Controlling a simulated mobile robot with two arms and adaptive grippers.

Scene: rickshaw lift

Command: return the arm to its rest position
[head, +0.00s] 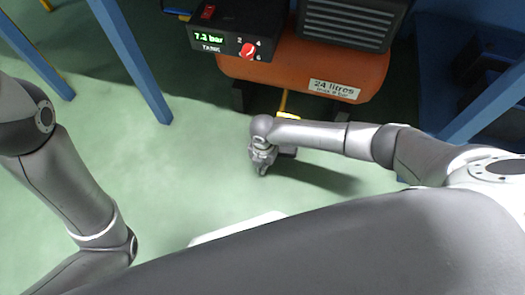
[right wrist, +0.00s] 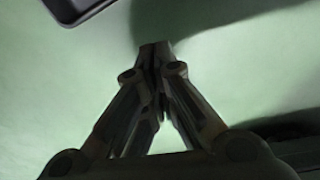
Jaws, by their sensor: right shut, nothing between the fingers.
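My right arm reaches in from the right in the head view. Its gripper (head: 263,168) hangs over the green floor in front of the orange tank. In the right wrist view the right gripper (right wrist: 155,50) has its fingers together, with nothing between them and green floor behind. My left arm shows at the left edge of the head view, bent downward. Its gripper is out of the picture.
An orange compressor tank (head: 245,70) labelled 24 litres stands close beyond the right gripper. A black control box (head: 228,35) reading 7.2 bar with a red knob (head: 248,50) sits above it. Blue legs (head: 135,60) stand at left. The green floor (head: 180,165) between is clear.

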